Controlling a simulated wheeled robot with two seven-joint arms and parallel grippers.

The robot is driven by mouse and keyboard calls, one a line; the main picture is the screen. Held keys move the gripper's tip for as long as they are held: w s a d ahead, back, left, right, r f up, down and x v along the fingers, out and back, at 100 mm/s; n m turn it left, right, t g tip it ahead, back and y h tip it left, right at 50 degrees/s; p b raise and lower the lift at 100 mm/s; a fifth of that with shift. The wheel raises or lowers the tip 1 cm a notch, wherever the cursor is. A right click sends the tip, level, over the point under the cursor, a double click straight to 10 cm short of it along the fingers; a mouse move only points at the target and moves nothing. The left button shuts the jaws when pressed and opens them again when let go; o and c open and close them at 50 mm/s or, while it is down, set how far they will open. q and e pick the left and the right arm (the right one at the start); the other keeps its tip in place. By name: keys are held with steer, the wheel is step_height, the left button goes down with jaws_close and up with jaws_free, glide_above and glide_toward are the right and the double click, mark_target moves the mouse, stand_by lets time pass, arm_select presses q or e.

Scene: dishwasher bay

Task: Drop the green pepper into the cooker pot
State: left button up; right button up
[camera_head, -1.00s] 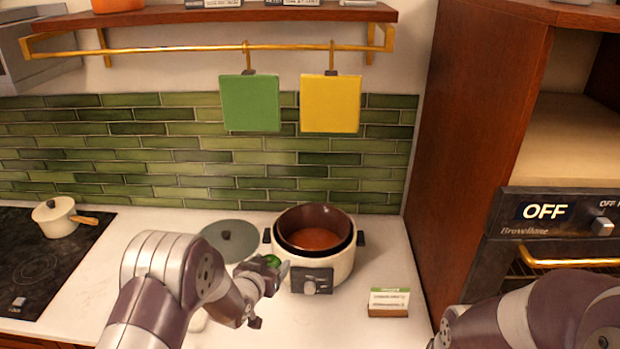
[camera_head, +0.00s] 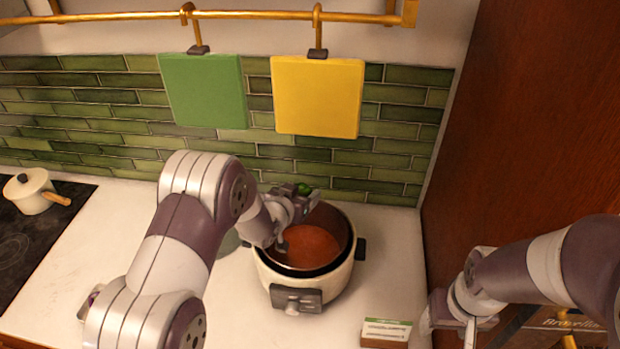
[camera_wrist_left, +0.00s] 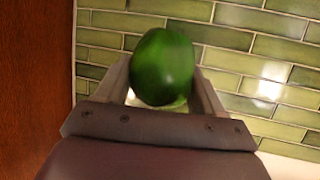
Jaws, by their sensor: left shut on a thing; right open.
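The green pepper (camera_wrist_left: 162,68) sits between the two fingers of my left gripper (camera_wrist_left: 163,90) in the left wrist view. In the head view the pepper (camera_head: 303,188) shows as a small green spot at the tip of my left gripper (camera_head: 298,200), above the back left rim of the cooker pot. The cooker pot (camera_head: 334,285) is a cream cooker with a dark inner bowl and reddish-brown inside, standing open on the counter. My left arm hides part of its left side. My right gripper (camera_head: 455,325) is at the lower right, apart from the pot, open and empty.
A small sign (camera_head: 386,332) stands on the counter right of the pot. A white saucepan (camera_head: 35,190) sits on the black hob (camera_head: 18,235) at left. Green (camera_head: 205,90) and yellow (camera_head: 317,95) boards hang behind. A tall wooden cabinet (camera_head: 530,130) bounds the right.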

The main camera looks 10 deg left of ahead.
arm_select(q)
steer(key=f+b, duration=0.1)
steer(key=s+f+b, duration=0.1)
steer(key=f, duration=0.1)
steer(key=s+f+b, duration=0.1)
steer(key=f, duration=0.1)
steer(key=shift+a, duration=0.3)
steer(key=shift+w+f, duration=0.1)
steer(key=shift+w, duration=0.15)
steer(key=o, duration=0.9)
steer(key=shift+s+a+r, duration=0.1)
steer(key=shift+s+r, duration=0.1)
steer(key=shift+s, duration=0.1)
steer(key=o, duration=0.3)
steer(key=shift+s+r, duration=0.15)
steer(key=shift+s, duration=0.2)
steer(key=shift+w, duration=0.2)
steer(key=shift+s+f, duration=0.1)
steer(key=shift+f, duration=0.1)
steer(key=b+v, duration=0.4)
steer(key=v, duration=0.8)
steer(key=shift+s+r, duration=0.2)
steer(key=shift+s, duration=0.1)
arm_select(e)
step_height(320, 180, down, 7)
steer(key=s, duration=0.2)
steer(key=shift+a, duration=0.3)
steer(key=shift+s+f, duration=0.1)
